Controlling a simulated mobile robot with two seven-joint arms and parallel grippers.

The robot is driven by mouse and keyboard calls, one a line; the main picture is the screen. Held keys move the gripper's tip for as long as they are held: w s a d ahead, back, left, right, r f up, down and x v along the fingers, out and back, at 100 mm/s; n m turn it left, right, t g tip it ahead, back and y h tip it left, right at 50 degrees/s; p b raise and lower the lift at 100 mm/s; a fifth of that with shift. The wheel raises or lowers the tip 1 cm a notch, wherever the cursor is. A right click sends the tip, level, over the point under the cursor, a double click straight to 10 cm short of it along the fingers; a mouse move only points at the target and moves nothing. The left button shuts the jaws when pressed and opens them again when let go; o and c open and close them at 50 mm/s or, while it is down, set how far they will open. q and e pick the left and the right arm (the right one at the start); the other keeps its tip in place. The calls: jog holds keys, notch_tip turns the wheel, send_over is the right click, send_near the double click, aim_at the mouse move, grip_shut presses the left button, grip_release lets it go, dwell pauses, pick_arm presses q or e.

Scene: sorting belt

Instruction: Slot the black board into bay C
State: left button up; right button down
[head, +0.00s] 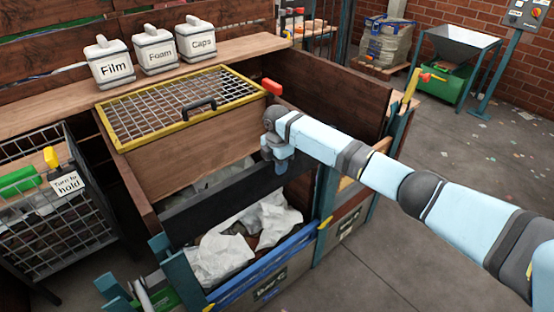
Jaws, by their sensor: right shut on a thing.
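The black board (222,206) stands on edge across bay C, between its side walls, behind white crumpled material. My right gripper (277,166) reaches in from the right, points down and is shut on the board's upper edge, right of its middle. Its fingertips are partly hidden. Bay C has a blue-edged front with a dark label (270,284), seen at a slant. I cannot tell whether the board is fully seated in any slots. My left gripper is not in view.
A yellow-framed mesh lid (180,103) with a black handle covers the section behind the bay. Bins marked Film (111,64), Foam (155,50) and Caps (196,40) stand on the shelf. A wire cage (60,220) stands at left. The floor at right is mostly open.

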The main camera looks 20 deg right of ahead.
pick_arm(q)
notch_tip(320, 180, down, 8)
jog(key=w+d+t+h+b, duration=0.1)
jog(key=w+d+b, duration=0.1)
jog(key=b, duration=1.8)
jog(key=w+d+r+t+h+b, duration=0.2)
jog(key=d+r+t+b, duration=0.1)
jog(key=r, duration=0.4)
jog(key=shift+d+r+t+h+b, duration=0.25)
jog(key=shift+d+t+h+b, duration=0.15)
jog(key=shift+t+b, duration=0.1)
pick_arm(e)
notch_tip(320, 180, down, 38)
jog(key=shift+f, duration=0.2)
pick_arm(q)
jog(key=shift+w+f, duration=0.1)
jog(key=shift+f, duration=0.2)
pick_arm(e)
jog(key=shift+f, duration=0.25)
